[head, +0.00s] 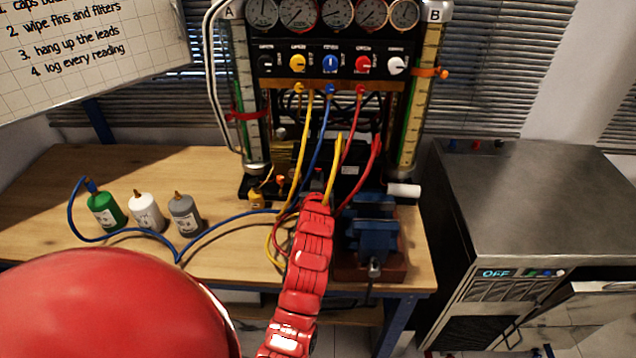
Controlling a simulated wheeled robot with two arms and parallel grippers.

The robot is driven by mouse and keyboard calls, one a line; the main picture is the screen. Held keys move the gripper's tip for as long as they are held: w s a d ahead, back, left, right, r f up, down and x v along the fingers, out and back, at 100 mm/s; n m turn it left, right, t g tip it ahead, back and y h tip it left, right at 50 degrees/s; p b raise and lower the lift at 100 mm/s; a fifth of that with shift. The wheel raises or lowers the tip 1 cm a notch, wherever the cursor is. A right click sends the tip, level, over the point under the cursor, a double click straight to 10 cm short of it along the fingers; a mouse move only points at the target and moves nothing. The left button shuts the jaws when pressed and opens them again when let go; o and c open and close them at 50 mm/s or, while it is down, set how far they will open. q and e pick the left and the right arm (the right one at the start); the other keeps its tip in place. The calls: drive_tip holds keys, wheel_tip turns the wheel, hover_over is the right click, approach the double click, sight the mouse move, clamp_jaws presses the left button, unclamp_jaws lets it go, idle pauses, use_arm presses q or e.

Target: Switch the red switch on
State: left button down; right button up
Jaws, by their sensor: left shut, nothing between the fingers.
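I cannot clearly make out a red switch. A red knob (362,63) sits on the rig's black front panel, beside yellow, blue and white knobs. Small coloured parts sit low on the rig's base, and some of that base is hidden behind my left gripper. My left gripper (318,197) is shut and empty, at the far end of the red segmented arm part, in front of the rig's base among the hoses. I cannot tell whether it touches anything. My right gripper is not in view.
Yellow, blue and red hoses (325,120) hang before the gauge rig. A blue vise (372,235) stands just right of my gripper. Green, white and grey bottles (146,212) stand left on the wooden bench (50,190). A steel machine (530,205) showing OFF stands right.

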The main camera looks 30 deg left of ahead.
use_arm(q)
drive_tip(key=shift+w+a+r, duration=0.1)
drive_tip(key=shift+w+a, duration=0.15)
drive_tip(key=shift+w, duration=0.2)
drive_tip(key=shift+w+a+f, duration=0.2)
drive_tip(key=shift+w+f, duration=0.05)
drive_tip(key=shift+w, duration=0.1)
drive_tip(key=shift+w+a+r+p, duration=0.15)
drive_tip(key=shift+w+r+p, duration=0.05)
drive_tip(key=shift+p, duration=0.15)
drive_tip(key=shift+f, duration=0.15)
